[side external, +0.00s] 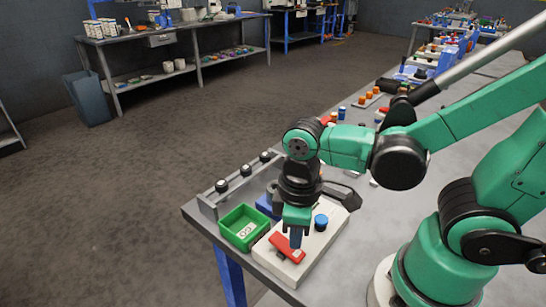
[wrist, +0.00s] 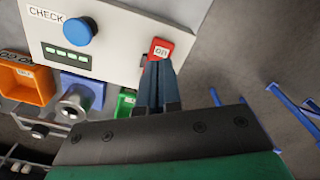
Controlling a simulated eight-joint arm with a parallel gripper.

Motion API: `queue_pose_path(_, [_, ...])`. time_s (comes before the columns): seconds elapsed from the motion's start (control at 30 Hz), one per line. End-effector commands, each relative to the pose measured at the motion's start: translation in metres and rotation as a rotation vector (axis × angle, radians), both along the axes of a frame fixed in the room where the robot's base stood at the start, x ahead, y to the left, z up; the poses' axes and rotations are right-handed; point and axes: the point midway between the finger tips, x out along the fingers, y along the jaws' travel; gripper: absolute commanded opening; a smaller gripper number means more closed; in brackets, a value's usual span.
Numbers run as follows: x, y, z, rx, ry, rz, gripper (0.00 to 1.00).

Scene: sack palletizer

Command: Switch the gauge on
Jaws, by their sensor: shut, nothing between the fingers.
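The white gauge box (side external: 330,232) lies on the near end of the bench. It carries a red rocker switch (side external: 287,246) and a round blue button (side external: 321,220). In the wrist view the red switch (wrist: 161,46) bears a white label reading ON, and the blue button (wrist: 80,31) sits by the word CHECK above a small dark window (wrist: 66,54) with several green bars. My gripper (side external: 296,243) points down at the switch, shut and empty. In the wrist view its fingertips (wrist: 156,64) overlap the switch's lower edge; I cannot tell whether they touch.
A green bin (side external: 243,227) stands left of the box. The wrist view shows an orange bin (wrist: 27,81) and a blue block with a metal cylinder (wrist: 78,98) beside the box. A rail with several black knobs (side external: 245,170) runs along the bench edge. The near bench corner is close.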

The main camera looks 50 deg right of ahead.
Motion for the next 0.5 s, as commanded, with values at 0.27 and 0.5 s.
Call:
queue_pose_path(0.27, [0.0,0.0,0.025,0.0,0.0,0.0,0.0])
queue_pose_path(0.5, [0.0,0.0,0.045,0.0,0.0,0.0,0.0])
